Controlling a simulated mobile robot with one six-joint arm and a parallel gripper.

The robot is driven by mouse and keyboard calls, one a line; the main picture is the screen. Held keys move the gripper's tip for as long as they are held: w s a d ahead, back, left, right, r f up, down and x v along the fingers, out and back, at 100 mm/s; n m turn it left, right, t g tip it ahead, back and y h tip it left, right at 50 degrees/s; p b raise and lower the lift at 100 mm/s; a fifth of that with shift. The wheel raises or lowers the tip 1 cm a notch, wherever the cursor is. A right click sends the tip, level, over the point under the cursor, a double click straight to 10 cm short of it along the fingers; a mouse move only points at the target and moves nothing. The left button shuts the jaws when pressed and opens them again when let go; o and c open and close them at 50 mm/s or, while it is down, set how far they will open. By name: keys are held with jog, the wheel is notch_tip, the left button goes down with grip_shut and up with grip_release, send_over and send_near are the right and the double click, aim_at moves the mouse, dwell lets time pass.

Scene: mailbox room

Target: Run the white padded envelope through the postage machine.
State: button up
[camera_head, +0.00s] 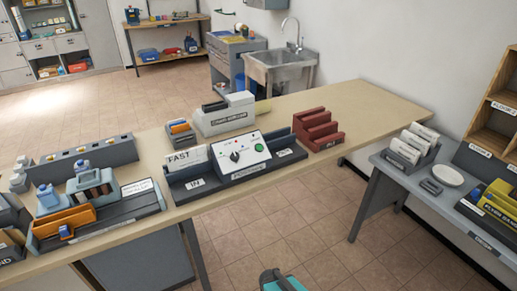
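The postage machine (240,150) stands on the long beige counter. It has a pale control panel with a dark knob and a green button. Its dark tray marked "IN" (195,184) is at the left, and another dark labelled tray (285,153) is at the right. A white upright piece marked "FAST" (187,159) stands at the left tray; I cannot tell whether it is the white padded envelope. Several white items (408,147) stand in a rack on the right-hand desk; their kind is unclear. My gripper is not clearly in view.
A red stepped rack (318,129) and a pale grey machine (226,114) stand near the postage machine. An orange item (64,221) lies in a dark tray at left. A grey desk (432,190) with a white bowl (447,175) is at right. Tiled floor (330,225) between is open.

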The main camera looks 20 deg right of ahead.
jog(key=shift+c, duration=0.3)
grip_shut()
dwell(1.6)
